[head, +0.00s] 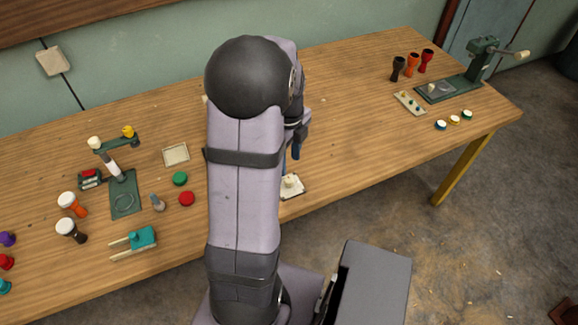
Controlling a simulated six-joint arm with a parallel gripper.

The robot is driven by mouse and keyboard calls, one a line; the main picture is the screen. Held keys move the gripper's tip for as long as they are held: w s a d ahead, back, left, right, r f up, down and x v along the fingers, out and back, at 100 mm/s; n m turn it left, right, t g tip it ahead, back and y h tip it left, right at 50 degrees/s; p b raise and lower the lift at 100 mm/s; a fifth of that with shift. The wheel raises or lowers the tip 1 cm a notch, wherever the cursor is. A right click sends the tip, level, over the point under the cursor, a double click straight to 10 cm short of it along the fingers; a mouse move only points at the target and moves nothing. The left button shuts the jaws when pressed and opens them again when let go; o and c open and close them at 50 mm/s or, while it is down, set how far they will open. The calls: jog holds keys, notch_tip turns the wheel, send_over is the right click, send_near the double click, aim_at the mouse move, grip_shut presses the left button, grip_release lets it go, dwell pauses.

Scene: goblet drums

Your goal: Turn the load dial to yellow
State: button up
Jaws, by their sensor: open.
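A small white square panel with a cream knob (289,181) lies near the table's front edge, partly hidden behind my arm. It looks like the load dial, but its color marks and pointer are too small to read. My gripper (295,153) shows only in part at the right side of my arm, with blue fingers pointing down. It is open and above the table, a little behind the panel in the picture. I cannot tell its exact height or whether anything touches the knob.
A green press stand (122,200) stands at left, with small goblet drums (68,230), red (187,199) and green (180,179) discs and a teal-topped fixture (142,238). A green lever machine (484,55) and several drum shells (412,65) stand far right.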

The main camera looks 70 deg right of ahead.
aim_at(289, 179)
jog(key=shift+s+a+f, duration=0.1)
jog(key=shift+f+p, duration=0.55)
jog(key=shift+f, duration=3.05)
jog(key=shift+c, duration=0.4)
jog(key=c, duration=1)
